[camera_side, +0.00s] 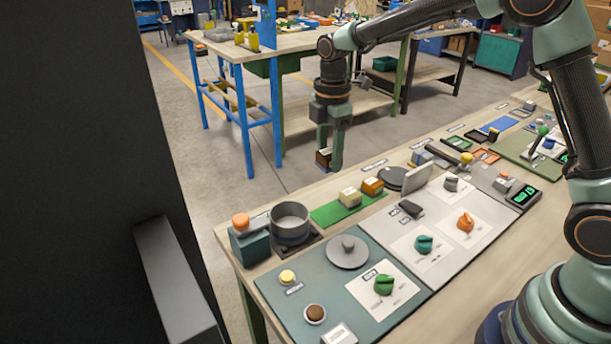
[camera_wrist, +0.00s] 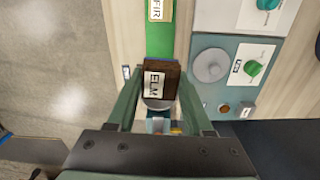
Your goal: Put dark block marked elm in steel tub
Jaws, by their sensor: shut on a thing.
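The dark brown block marked ELM (camera_wrist: 171,76) is between the two fingers of my gripper (camera_wrist: 160,84) in the wrist view, its white label facing the camera. In the side view my gripper (camera_side: 331,155) is shut on the block (camera_side: 322,160) and holds it in the air, above the far edge of the bench. The steel tub (camera_side: 290,224) stands open at the bench's left end in the side view. In the wrist view a grey round rim (camera_wrist: 154,105), likely the tub, shows just below the block and is mostly hidden by it and the gripper.
A green strip (camera_side: 331,212) beside the tub bears a pale block (camera_side: 350,197) and an orange block (camera_side: 372,187). A teal box with an orange button (camera_side: 241,221) stands left of the tub. A round grey disc (camera_side: 347,252) and panels with coloured knobs lie in front.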

